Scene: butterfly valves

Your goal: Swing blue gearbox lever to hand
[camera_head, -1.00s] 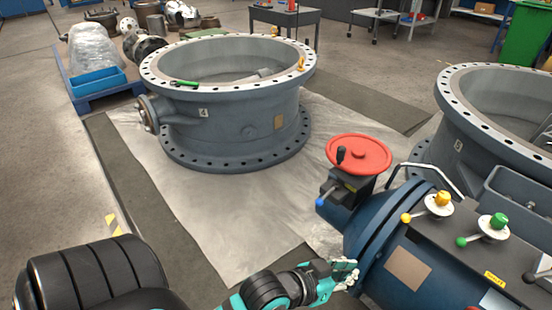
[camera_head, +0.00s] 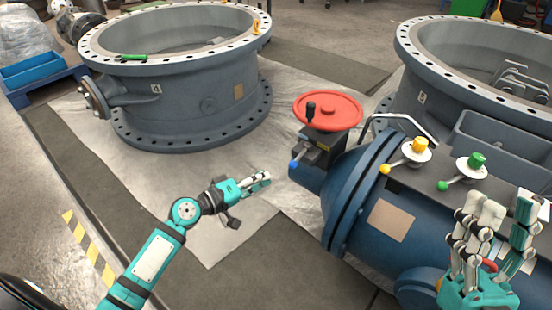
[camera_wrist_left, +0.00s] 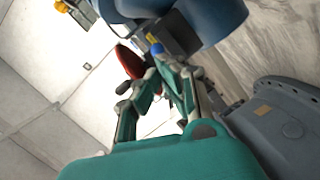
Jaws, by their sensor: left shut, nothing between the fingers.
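The blue-tipped gearbox lever (camera_head: 297,159) sticks out toward the left from the dark gearbox (camera_head: 320,147) under the red handwheel (camera_head: 328,111). The lever's blue knob also shows in the left wrist view (camera_wrist_left: 157,48), just beyond my fingers. My left gripper (camera_head: 266,178) is shut and empty, a short way left of the blue knob and apart from it, with its fingers pointing right. My right gripper (camera_head: 505,205) is at the lower right with its fingers spread apart, in front of the blue valve body (camera_head: 352,225); nothing is seen between them.
Yellow (camera_head: 420,145) and green (camera_head: 478,160) knobs with levers sit on the valve's top plate. A bent metal handle (camera_head: 400,118) rises behind the flange. A large grey valve ring (camera_head: 185,105) stands at the left. The floor sheet between is clear.

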